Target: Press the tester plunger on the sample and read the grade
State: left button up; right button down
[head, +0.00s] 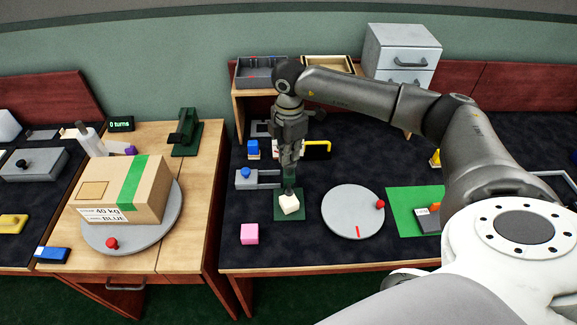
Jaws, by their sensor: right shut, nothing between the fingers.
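A dark green tester base (281,212) stands on the dark work mat, left of a grey turntable. A cream-white block (289,205), seemingly the sample, sits tilted in angle on that base. My right gripper (289,187) points straight down over the tester, directly above and behind the block. It is shut with nothing held. It hides most of the tester's upper part, so I cannot tell whether it touches the plunger. No grade reading is legible. My left gripper is not in view.
A pink cube (250,234) lies left of the tester. A grey turntable (352,213) with a red knob and a green mat (404,211) are to the right. A cardboard box (121,188) sits on another turntable at left. A drawer cabinet (401,53) stands behind.

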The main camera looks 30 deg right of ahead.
jog(key=shift+f+b, duration=1.25)
jog(key=shift+f, duration=0.65)
jog(key=shift+s+r, duration=0.1)
jog(key=shift+s, duration=0.05)
jog(key=shift+r+p, duration=0.6)
notch_tip(320, 180, up, 8)
jog(key=p, duration=0.5)
jog(key=shift+f, duration=0.15)
